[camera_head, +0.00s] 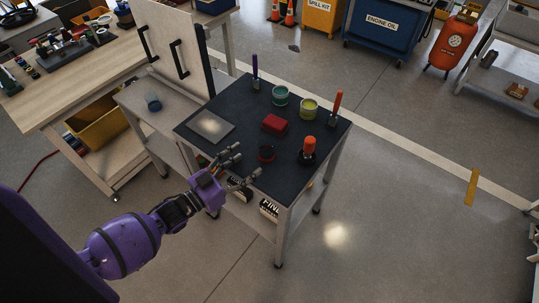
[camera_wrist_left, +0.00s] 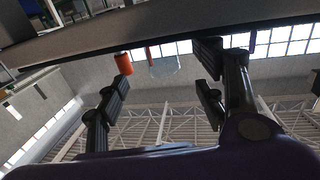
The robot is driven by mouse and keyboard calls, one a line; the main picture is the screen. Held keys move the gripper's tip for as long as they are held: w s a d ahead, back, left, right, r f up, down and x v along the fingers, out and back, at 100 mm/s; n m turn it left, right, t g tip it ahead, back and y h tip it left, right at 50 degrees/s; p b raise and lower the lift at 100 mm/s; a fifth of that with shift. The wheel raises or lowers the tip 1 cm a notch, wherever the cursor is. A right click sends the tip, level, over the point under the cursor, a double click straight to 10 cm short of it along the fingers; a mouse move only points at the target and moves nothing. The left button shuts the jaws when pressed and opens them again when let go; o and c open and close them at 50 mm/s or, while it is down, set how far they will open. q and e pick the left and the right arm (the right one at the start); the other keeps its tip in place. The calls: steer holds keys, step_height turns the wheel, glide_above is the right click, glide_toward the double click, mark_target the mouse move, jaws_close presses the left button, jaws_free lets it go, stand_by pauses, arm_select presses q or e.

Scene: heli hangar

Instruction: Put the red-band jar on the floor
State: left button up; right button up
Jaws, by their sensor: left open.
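My left gripper (camera_head: 246,163) is open and empty at that edge. My right gripper is not in view. The grey floor (camera_head: 380,220) is bare to the right of the cart.
A blue-band jar (camera_head: 153,102) stands on the left. A wooden workbench (camera_head: 50,100) is farther left.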

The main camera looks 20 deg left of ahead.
mark_target(260, 152)
arm_select(q)
steer(key=x, duration=0.7)
steer(key=shift+w+r+p, duration=0.1)
steer(key=shift+w+p, duration=0.2)
steer(key=shift+p, duration=0.05)
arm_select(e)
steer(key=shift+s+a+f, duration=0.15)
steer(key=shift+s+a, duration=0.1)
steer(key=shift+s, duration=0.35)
arm_select(q)
steer(key=shift+c, duration=0.3)
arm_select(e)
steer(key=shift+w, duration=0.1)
arm_select(q)
steer(key=c, duration=1.3)
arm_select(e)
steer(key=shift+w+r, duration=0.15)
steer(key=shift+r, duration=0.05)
